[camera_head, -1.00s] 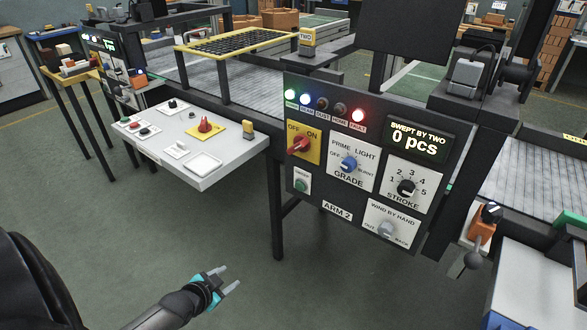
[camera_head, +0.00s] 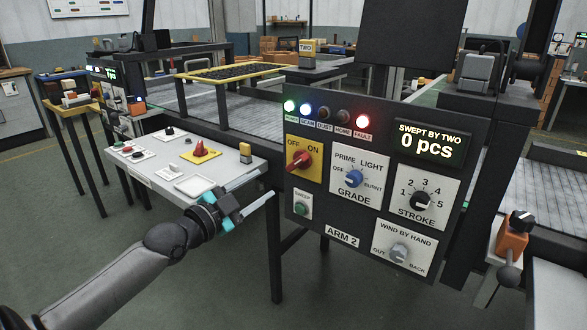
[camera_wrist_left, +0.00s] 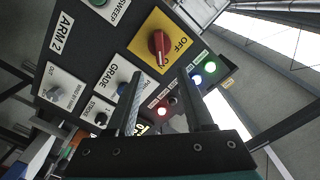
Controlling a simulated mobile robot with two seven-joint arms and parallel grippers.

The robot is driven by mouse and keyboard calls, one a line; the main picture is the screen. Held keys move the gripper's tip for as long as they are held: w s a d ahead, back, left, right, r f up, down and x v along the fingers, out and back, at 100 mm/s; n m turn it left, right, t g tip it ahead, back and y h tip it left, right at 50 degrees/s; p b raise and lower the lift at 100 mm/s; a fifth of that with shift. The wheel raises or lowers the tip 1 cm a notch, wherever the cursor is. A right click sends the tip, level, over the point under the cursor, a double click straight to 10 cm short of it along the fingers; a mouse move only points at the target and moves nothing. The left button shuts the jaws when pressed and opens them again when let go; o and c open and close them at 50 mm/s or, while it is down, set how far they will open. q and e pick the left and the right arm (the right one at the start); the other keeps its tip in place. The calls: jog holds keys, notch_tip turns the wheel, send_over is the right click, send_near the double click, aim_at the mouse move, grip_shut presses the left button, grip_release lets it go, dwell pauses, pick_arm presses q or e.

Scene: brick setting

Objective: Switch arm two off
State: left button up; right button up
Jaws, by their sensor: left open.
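The Arm 2 panel (camera_head: 318,211) faces me in the head view. Its red OFF/ON knob (camera_head: 301,160) sits on a yellow plate (camera_head: 311,178). The knob's handle slants from lower left to upper right, toward the ON side. In the left wrist view the red knob (camera_wrist_left: 158,48) shows beyond the fingers. My left gripper (camera_head: 266,186) is open and empty, left of the panel and below the knob, apart from both. Its two spread fingers also show in the left wrist view (camera_wrist_left: 163,82). My right gripper is not in view.
The panel also holds the blue grade knob (camera_head: 353,178), black stroke knob (camera_head: 422,201), grey hand-wind knob (camera_head: 399,252) and green sweep button (camera_head: 301,209). A grey control desk (camera_head: 225,181) with another red switch (camera_head: 201,150) stands left. Green, blue and red fault lamps (camera_head: 363,121) are lit.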

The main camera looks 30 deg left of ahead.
aim_at(294, 165)
pick_arm(q)
jog(key=w+b, duration=0.1)
jog(key=w, duration=0.2)
jog(key=w+b, duration=0.1)
jog(key=w, duration=0.3)
jog(key=w+b, duration=0.1)
jog(key=w, duration=0.3)
jog(key=shift+d, duration=0.4)
jog(key=shift+w+d+b, duration=0.1)
jog(key=shift+w+b, duration=0.25)
jog(key=shift+w, duration=0.65)
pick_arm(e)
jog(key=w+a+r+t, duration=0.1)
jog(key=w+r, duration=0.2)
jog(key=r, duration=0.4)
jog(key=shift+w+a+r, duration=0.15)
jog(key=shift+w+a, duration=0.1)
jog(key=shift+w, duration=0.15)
pick_arm(q)
grip_shut()
